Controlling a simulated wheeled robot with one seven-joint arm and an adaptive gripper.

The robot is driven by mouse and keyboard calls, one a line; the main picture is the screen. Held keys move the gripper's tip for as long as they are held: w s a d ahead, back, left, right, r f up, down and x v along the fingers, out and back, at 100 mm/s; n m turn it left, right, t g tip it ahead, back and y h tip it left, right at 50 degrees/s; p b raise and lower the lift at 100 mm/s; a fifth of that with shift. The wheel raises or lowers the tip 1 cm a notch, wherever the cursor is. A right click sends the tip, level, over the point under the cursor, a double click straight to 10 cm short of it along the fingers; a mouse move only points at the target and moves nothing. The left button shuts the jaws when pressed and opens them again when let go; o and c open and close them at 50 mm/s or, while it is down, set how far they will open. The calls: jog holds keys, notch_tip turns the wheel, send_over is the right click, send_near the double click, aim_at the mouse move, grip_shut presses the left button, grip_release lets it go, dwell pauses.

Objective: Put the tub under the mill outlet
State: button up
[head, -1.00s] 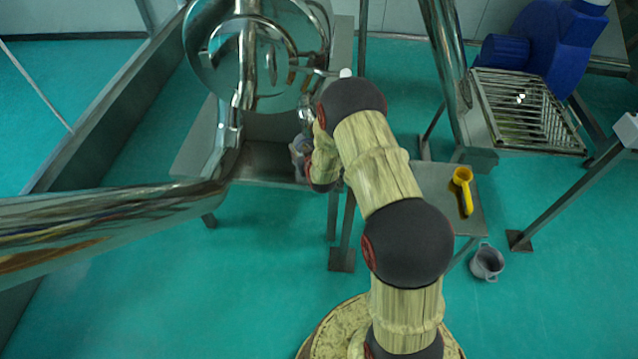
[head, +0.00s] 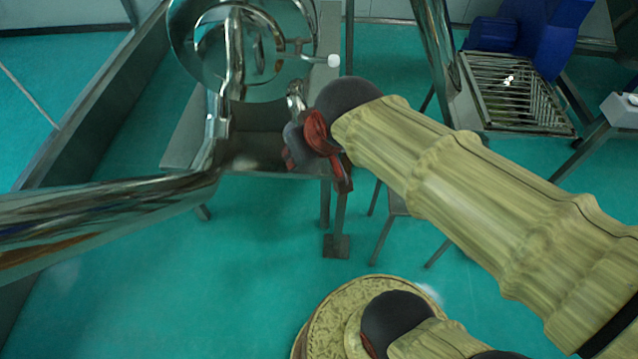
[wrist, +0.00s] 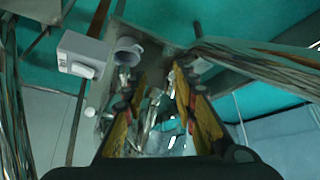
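My gripper (head: 318,140) is beside the metal table under the shiny round machine in the head view; its fingertips cannot be made out there. In the wrist view the gripper (wrist: 157,85) has its two fingers apart, with shiny metal and teal floor showing beyond the gap and nothing clearly held. A grey round-mouthed vessel (wrist: 127,52), perhaps the tub, shows beyond the left finger, apart from it. The grey vessel on the floor at right is hidden behind my arm now. I cannot tell which opening is the mill outlet.
A white switch box (wrist: 85,55) is close to the grey vessel. The metal table (head: 185,145) stands below the shiny machine (head: 240,50). A thick metal pipe (head: 90,215) crosses at left. A slatted metal tray (head: 515,95) and blue machine (head: 545,35) are at right. Floor at lower left is clear.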

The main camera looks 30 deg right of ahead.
jog(key=s+a+g, duration=0.1)
jog(key=s, duration=0.7)
jog(key=shift+s, duration=0.3)
